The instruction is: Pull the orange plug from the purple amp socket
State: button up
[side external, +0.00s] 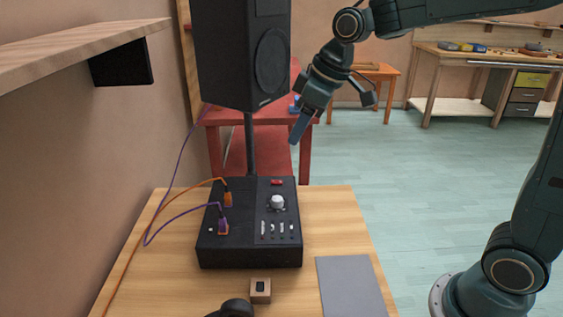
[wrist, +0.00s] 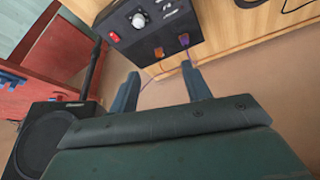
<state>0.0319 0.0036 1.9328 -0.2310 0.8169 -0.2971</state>
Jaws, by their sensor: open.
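A black amp box (side external: 248,245) sits on the wooden table. An orange plug (side external: 228,198) with an orange cable stands in its upper left part. A purple plug (side external: 223,225) with a purple cable is in front of it, with a little orange at its base. In the wrist view the orange plug (wrist: 158,53) and purple plug (wrist: 183,40) show side by side beyond my fingertips. The socket colours under the plugs are hard to tell. My gripper (side external: 298,130) is open and empty, above and behind the amp's right side, apart from both plugs.
A black speaker (side external: 235,50) on a pole stands behind the amp. A wooden shelf (side external: 80,50) juts out at upper left. A small wooden block (side external: 260,291) and a grey pad (side external: 350,287) lie in front of the amp. Space above the amp's right side is free.

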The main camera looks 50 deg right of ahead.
jog(key=w+f+n, duration=0.2)
jog(key=w+f, duration=0.2)
jog(key=w, duration=0.4)
jog(key=n+g+y, duration=0.1)
jog(key=n, duration=0.1)
send_near(229, 193)
notch_tip(229, 193, up, 3)
jog(key=d, duration=0.2)
jog(key=shift+s+a, duration=0.15)
jog(key=shift+s, duration=0.2)
jog(key=shift+a+x, duration=0.1)
jog(key=shift+x, duration=3.35)
jog(key=shift+a+x, duration=0.15)
jog(key=shift+x, duration=3.3)
jog(key=shift+c, duration=0.5)
grip_shut()
jog(key=shift+r, duration=0.1)
jog(key=shift+r, duration=1.2)
